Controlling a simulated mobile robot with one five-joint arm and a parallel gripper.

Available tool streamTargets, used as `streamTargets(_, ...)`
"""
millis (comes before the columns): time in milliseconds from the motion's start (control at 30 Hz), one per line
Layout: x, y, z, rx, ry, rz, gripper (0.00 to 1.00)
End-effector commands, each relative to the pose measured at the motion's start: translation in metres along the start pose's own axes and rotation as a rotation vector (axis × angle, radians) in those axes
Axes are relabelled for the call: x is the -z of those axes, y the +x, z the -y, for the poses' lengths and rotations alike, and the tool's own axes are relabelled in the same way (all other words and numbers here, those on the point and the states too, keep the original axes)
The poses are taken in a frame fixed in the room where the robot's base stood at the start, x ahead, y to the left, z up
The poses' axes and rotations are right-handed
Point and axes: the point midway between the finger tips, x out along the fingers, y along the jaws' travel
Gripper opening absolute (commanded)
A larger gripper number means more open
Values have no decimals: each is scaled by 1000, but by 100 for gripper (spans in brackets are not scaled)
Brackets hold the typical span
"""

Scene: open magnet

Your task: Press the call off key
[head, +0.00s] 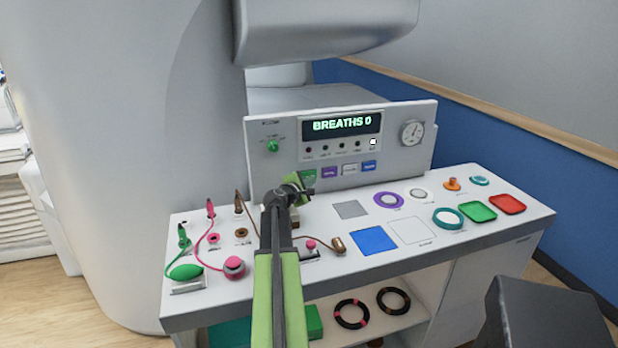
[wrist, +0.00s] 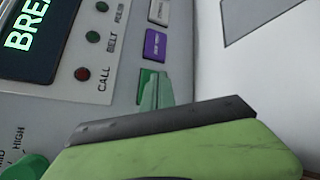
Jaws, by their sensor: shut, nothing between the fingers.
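A row of coloured keys runs along the foot of the upright panel (head: 400,160). The green key (wrist: 146,80) is at the left end, and its label is hidden or unreadable, so I cannot confirm it as the call off key. My gripper (head: 297,188) is shut and empty, right in front of this key and partly covering it. In the wrist view a pale green fingertip (wrist: 156,94) overlaps the green key; I cannot tell whether it touches. The lamp marked CALL (wrist: 82,74) is dark red.
A purple key (wrist: 155,45) is beside the green one, then a white key (head: 349,168) and a blue key (head: 369,166). A green knob (head: 272,146) is left of the display (head: 341,125). Plugs, cords and coloured pads cover the desk (head: 330,274) below.

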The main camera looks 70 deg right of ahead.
Motion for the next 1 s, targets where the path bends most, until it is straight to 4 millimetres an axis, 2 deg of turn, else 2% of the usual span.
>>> streamTargets(367, -2, -3, 2, 0, 0, 0, 0)
streamTargets(800, -24, -33, 24, 1, 1, 1, 0)
streamTargets(1000, -26, -36, 26, 0, 0, 0, 0)
